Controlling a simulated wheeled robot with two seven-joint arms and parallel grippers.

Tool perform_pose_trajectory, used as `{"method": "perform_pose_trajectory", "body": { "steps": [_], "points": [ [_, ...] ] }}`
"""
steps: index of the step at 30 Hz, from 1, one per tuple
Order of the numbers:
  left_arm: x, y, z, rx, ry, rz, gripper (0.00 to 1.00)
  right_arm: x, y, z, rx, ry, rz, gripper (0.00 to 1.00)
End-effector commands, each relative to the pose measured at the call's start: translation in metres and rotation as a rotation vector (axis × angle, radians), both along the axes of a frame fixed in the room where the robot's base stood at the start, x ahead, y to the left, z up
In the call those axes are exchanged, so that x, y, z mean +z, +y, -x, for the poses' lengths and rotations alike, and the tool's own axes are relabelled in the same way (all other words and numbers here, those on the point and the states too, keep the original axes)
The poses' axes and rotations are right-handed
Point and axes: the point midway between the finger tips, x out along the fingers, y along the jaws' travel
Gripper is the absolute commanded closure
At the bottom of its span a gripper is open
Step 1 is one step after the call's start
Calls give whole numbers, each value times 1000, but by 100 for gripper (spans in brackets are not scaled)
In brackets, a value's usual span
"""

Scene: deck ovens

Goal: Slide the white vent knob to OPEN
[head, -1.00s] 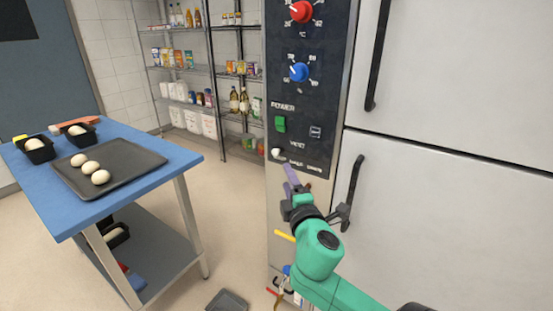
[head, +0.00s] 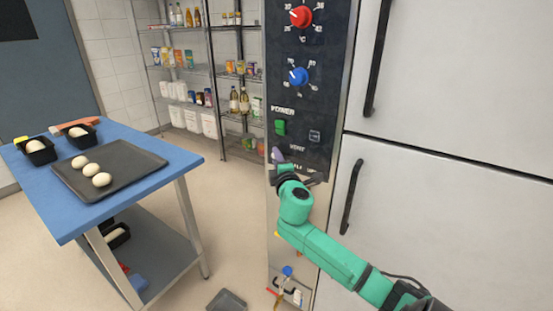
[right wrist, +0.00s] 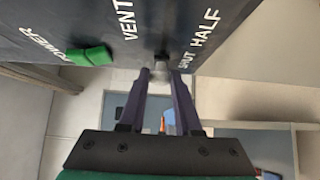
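The white vent knob (right wrist: 161,72) shows in the right wrist view on the dark control panel (right wrist: 215,12), beside the word SHUT; the word HALF is further along. The word OPEN is not readable in any view. My right gripper (right wrist: 161,76) is open, one purple finger on each side of the knob, with its tips close to it. Contact cannot be told. My left gripper is in neither view.
The green power switch (head: 280,127) is just above the gripper, with the blue dial (head: 298,76) and red dial (head: 301,16) higher up. White doors with black handles (head: 352,195) stand to the right. A blue table (head: 135,208) with a dough tray is at left.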

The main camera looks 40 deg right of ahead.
Motion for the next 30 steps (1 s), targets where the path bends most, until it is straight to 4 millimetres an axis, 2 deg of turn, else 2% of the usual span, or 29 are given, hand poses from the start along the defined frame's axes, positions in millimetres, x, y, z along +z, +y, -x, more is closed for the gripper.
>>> {"method": "perform_pose_trajectory", "body": {
  "steps": [1,2,30],
  "points": [
    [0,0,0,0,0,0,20,0,0,0,0,0,-1,93],
    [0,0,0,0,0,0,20,0,0,0,0,0,-1,100],
    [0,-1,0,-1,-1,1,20,-1,1,0,1,2,-2,100]
  ]
}}
